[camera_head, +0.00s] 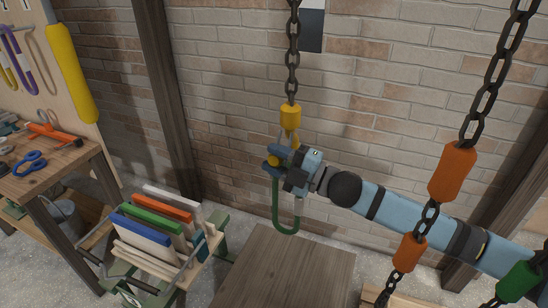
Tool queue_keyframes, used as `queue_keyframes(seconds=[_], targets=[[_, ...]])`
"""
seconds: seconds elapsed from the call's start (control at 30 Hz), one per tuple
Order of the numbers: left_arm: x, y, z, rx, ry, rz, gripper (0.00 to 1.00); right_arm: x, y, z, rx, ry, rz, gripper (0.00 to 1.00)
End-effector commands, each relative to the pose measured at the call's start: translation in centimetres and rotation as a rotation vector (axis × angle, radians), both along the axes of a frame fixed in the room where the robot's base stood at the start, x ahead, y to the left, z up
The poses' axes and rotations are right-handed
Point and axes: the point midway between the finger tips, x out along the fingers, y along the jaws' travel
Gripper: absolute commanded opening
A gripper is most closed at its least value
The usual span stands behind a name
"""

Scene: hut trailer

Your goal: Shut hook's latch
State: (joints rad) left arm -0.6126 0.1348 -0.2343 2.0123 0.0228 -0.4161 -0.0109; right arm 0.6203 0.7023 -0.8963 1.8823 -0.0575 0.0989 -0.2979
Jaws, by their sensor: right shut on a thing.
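A yellow hook block (291,117) hangs on a dark chain (293,60) in front of the brick wall. The hook's narrow shank (290,137) shows just below it; my gripper covers most of the hook. A green U-shaped loop (287,229) hangs straight down beneath the hook. My right gripper (273,157), its arm coming in from the right, is at the hook. Its jaws are shut on a small yellow part there, which appears to be the hook's latch. The fingers hide how the latch sits against the hook tip. My left gripper is out of view.
Chains with orange blocks (452,173) and a green block (517,281) hang at the right, close to my right arm. A wooden table (285,275) stands below the loop. A rack of coloured boards (150,222) and a tool bench (55,160) stand left.

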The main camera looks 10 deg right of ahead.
Motion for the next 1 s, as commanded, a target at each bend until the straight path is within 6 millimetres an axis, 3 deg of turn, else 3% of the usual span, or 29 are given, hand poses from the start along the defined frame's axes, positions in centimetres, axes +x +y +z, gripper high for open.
queue_keyframes(seconds=[0.4, 1.0], targets=[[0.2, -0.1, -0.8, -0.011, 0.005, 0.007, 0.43, 0.9, -0.7, -1.3, -0.138, -0.208, -0.002, 0.00], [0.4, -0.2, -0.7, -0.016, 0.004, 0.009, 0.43, 1.3, -0.9, -1.5, -0.173, -0.261, -0.005, 0.00]])
